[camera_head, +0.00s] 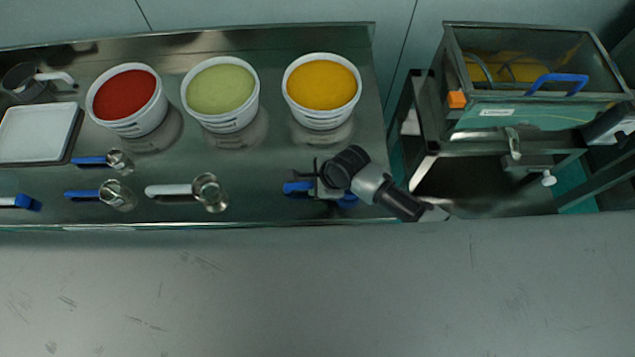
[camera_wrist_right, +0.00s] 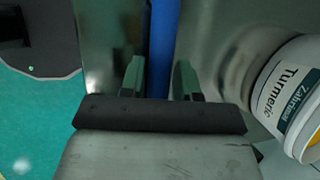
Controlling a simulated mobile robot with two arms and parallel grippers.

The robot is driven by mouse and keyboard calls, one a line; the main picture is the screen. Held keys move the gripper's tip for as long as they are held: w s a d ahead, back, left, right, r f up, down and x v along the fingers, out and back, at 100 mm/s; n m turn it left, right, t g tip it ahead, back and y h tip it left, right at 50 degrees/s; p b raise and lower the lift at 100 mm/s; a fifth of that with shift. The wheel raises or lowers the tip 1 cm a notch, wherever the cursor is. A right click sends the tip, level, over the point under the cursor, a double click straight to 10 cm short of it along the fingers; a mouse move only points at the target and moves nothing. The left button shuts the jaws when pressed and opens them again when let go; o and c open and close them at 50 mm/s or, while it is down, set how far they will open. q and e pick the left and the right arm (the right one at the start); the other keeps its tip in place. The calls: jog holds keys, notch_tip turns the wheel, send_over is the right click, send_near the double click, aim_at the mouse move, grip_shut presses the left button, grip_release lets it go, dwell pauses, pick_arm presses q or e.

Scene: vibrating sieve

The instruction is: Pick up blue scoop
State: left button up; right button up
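The blue scoop (camera_head: 297,187) lies on the metal table in front of the yellow tub, mostly hidden under my right gripper (camera_head: 322,187) in the head view. Blue parts show on both sides of the gripper. In the right wrist view the long blue handle (camera_wrist_right: 164,45) runs between the two fingers of my right gripper (camera_wrist_right: 160,78). The fingers stand apart, with a visible gap on the left side of the handle; contact on the right side is unclear. My left gripper is not in view.
Tubs of red (camera_head: 126,98), green (camera_head: 221,92) and yellow powder (camera_head: 321,88) stand along the table's back; the yellow one's label reads Turmeric (camera_wrist_right: 290,95). Metal measuring cups (camera_head: 118,194) and a scale (camera_head: 38,134) are at left. The sieve machine (camera_head: 535,85) stands right.

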jog(key=shift+w+a+f, duration=0.15)
jog(key=shift+a+f, duration=0.1)
jog(key=shift+f, duration=0.4)
jog(key=c, duration=0.5)
jog(key=shift+r, duration=0.1)
jog(key=shift+c, duration=0.2)
